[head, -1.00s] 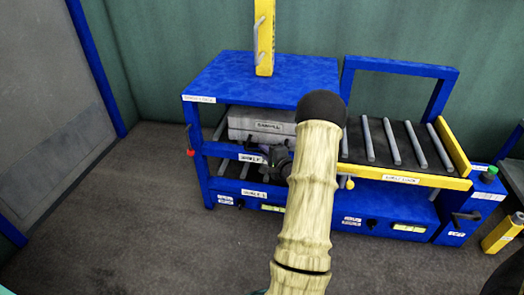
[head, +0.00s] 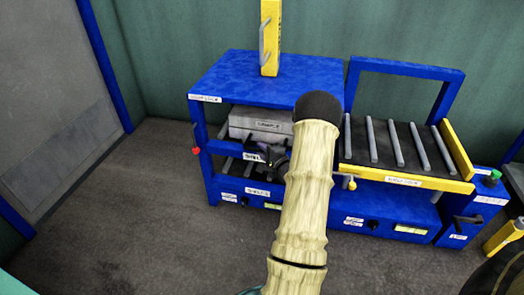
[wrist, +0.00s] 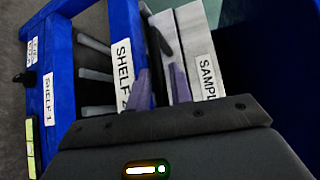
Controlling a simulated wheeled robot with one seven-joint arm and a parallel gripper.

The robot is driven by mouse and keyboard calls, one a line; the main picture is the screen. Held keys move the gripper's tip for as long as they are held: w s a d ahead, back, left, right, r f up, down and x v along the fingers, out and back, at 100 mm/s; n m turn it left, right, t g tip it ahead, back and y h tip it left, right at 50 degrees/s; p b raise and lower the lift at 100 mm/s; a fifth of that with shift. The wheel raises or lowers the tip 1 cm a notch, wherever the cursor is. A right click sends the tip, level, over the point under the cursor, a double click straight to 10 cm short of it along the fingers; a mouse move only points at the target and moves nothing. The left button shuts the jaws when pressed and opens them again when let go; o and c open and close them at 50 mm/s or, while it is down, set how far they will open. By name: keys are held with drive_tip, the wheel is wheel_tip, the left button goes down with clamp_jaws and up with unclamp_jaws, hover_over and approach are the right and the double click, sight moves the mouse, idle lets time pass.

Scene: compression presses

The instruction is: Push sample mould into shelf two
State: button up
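The sample mould is a grey block (head: 250,128) with a "SAMPLE" label. It lies on shelf two (head: 229,150) of the blue rack, under the blue top, with its labelled face towards the front. In the wrist view the mould (wrist: 190,30) appears turned on its side, beside the "SHELF 2" rail (wrist: 121,40). My gripper (wrist: 162,66) is close in front of the mould and rail. Its two fingers stand a little apart with nothing held between them. Whether they touch the mould I cannot tell. In the head view my pale arm hides the rack's right part.
Shelf one (head: 258,191) is below. A roller table (head: 395,145) with a yellow edge adjoins on the right. A yellow post (head: 271,40) stands on the blue top (head: 240,75). A red knob (head: 196,151) sticks out at the left post. The floor in front is clear.

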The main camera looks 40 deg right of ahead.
drive_tip(key=s+a+r+p, duration=0.2)
drive_tip(key=s+p, duration=0.5)
drive_tip(key=s, duration=1)
drive_tip(key=shift+a+r, duration=0.15)
drive_tip(key=shift+a, duration=0.15)
drive_tip(key=shift+w, duration=0.1)
drive_tip(key=w+a+r+n+g+p, duration=0.5)
drive_tip(key=w+a+r+n+g, duration=0.2)
drive_tip(key=w+a+r+n, duration=0.4)
drive_tip(key=s+a+r+n+g+y+p, duration=0.1)
drive_tip(key=s+a+r+n+g+p, duration=0.2)
drive_tip(key=s+a+r+n, duration=0.55)
drive_tip(key=s+a+r+n+g+y+p, duration=0.1)
drive_tip(key=s+a+r+n+g+p, duration=0.25)
drive_tip(key=a, duration=1.05)
wheel_tip(320, 180, up, 37)
drive_tip(key=m+p, duration=0.1)
drive_tip(key=p, duration=3.5)
drive_tip(key=shift+s+r+m, duration=0.15)
drive_tip(key=shift+s+m, duration=0.25)
